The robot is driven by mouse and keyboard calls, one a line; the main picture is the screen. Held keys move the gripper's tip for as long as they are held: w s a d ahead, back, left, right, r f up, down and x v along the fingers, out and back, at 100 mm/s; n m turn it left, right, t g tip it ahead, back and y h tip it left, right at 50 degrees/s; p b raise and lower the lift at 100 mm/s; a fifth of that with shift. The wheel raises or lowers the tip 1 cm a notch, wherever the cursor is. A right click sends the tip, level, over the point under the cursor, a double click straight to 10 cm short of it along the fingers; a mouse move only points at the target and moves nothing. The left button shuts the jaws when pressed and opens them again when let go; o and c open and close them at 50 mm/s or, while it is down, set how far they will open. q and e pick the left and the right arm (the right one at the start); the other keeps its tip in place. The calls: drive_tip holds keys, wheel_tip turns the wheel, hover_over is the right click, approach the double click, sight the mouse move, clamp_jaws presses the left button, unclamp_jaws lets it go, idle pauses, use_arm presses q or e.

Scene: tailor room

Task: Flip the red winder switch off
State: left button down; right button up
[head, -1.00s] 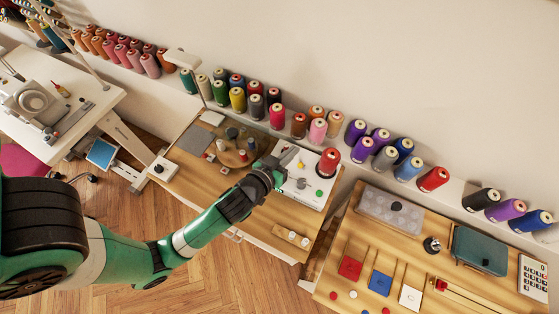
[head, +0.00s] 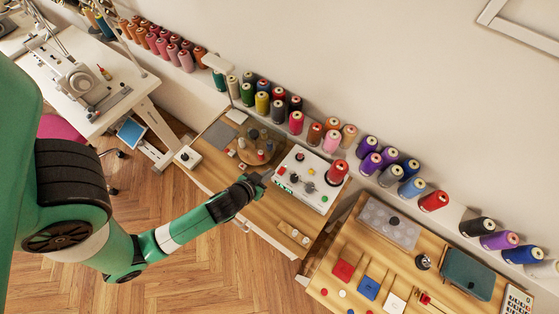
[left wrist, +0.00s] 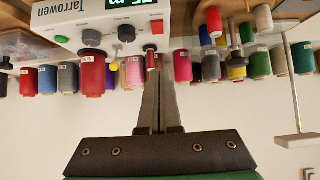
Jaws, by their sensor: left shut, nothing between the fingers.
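The winder is a white box (head: 301,192) on the wooden bench, with knobs, a green button and a large red spool on it. Its small red switch (head: 282,171) is at its left end in the head view. In the left wrist view the winder (left wrist: 75,12) appears upside down, and the red switch (left wrist: 157,27) sits beside the green display. I cannot tell the switch's position. My left gripper (head: 263,177) is shut and empty, just left of the switch, apparently apart from it. Its fingertips (left wrist: 160,72) point toward the switch in the wrist view.
A round wooden stand (head: 258,150) with small spools is behind my left gripper. Rows of thread cones (head: 263,102) line the wall ledge. A small wooden block (head: 294,234) lies at the bench front. A second worktable (head: 340,295) stands to the right.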

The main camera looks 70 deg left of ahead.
use_arm(q)
drive_tip(key=b, duration=0.1)
hover_over(279, 174)
wheel_tip(279, 174, down, 5)
drive_tip(key=shift+r, duration=0.1)
wheel_tip(279, 174, down, 3)
drive_tip(key=shift+r+b, duration=0.1)
drive_tip(key=shift+b, duration=0.55)
drive_tip(key=shift+w+f, duration=0.1)
drive_tip(key=shift+f, duration=0.4)
use_arm(e)
wheel_tip(279, 174, down, 3)
drive_tip(key=shift+r, duration=0.2)
